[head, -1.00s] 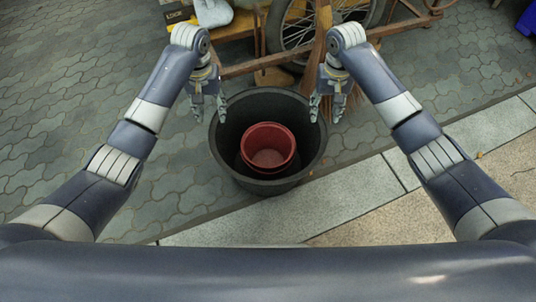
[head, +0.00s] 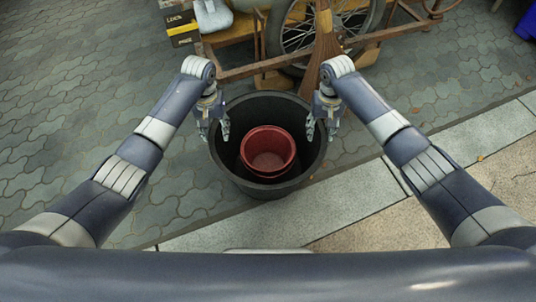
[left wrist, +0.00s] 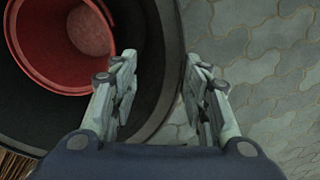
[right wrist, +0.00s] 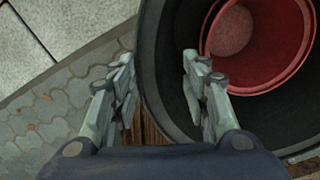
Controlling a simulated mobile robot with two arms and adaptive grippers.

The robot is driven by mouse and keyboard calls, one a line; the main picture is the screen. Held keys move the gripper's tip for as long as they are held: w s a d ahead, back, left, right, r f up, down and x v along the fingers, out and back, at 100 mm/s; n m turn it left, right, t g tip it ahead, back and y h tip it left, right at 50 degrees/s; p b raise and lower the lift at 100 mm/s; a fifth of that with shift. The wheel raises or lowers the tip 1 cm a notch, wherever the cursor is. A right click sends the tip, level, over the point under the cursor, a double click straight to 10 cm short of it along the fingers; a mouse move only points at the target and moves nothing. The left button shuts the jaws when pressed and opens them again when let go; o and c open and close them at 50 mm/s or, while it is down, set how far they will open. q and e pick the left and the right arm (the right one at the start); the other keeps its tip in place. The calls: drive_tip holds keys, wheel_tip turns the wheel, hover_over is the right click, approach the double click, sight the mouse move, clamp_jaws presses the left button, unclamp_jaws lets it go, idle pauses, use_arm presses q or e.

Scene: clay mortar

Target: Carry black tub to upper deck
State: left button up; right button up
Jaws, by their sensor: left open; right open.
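The black tub (head: 227,165) stands upright on the paving in the middle of the head view, with a red bucket (head: 268,150) inside it. My left gripper (head: 213,130) is open at the tub's left rim. In the left wrist view its fingers (left wrist: 160,95) lie on either side of the tub's wall (left wrist: 163,50), one over the inside and one over the paving. My right gripper (head: 321,128) is open at the right rim. In the right wrist view its fingers (right wrist: 158,95) lie on either side of the rim (right wrist: 146,65). I cannot tell whether the fingers touch the tub.
A wooden cart (head: 235,70) with a spoked wheel (head: 318,30) stands just behind the tub. A yellow and black box (head: 182,28) sits at its left. A broom (head: 323,50) leans behind my right gripper. Paving (head: 80,110) at left is clear; a stone kerb (head: 350,200) runs in front.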

use_arm(q)
drive_tip(key=shift+f, duration=1.3)
use_arm(e)
drive_tip(key=shift+f, duration=1.3)
use_arm(q)
drive_tip(key=shift+c, duration=0.4)
use_arm(e)
drive_tip(key=shift+c, duration=0.4)
use_arm(q)
clamp_jaws()
use_arm(e)
clamp_jaws()
use_arm(q)
drive_tip(key=shift+r, duration=0.1)
